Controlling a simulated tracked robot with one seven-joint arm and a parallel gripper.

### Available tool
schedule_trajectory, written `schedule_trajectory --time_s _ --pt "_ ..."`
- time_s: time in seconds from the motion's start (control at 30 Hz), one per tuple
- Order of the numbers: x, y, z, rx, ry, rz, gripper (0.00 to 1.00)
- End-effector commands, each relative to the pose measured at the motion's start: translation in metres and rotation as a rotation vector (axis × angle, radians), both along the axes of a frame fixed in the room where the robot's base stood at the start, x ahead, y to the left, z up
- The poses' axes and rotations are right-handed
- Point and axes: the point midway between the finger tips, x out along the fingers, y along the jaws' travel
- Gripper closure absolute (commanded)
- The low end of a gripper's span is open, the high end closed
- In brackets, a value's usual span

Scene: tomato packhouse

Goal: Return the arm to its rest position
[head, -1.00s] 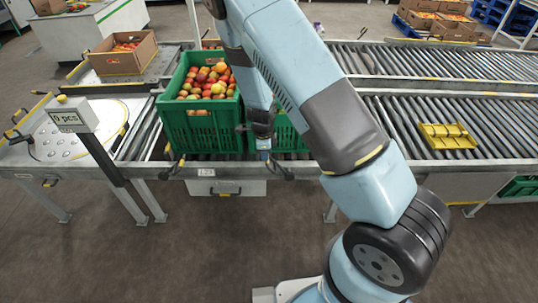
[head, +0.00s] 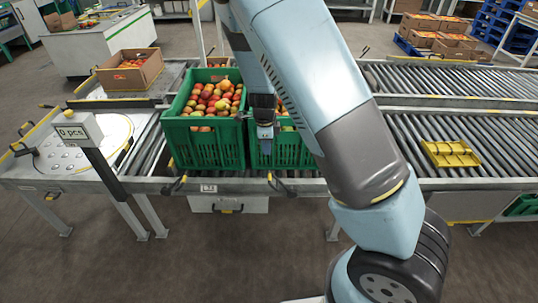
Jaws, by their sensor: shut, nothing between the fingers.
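My arm rises from the lower right and folds over at the top of the head view. Its forearm hangs down, ending in my gripper (head: 265,136), which is small in the picture, shut and holds nothing. It appears in front of the second green crate (head: 299,150), which the arm partly hides. I cannot tell whether the gripper touches that crate. To the left of it, the first green crate (head: 208,148) is full of red, orange and yellow tomatoes.
The crates stand on a roller conveyor (head: 425,130). A yellow tray-like piece (head: 452,154) lies on the rollers at right. At left are a round-plate table (head: 95,145), a post display reading "0 pcs" (head: 73,131) and a cardboard box (head: 130,70). Blue pallets (head: 510,32) stand behind.

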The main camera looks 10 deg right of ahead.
Motion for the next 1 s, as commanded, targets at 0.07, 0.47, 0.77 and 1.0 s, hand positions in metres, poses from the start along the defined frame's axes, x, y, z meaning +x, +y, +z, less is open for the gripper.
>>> schedule_trajectory --time_s 0.07,0.47,0.77,1.0 --pt "0.0 0.001 0.003 0.0 -0.001 0.0 1.0" --pt "0.0 0.001 0.004 0.0 -0.001 0.0 1.0" --pt "-0.002 -0.002 0.023 0.036 -0.001 0.051 1.0" --pt "-0.015 -0.015 0.08 0.132 -0.019 0.235 1.0"
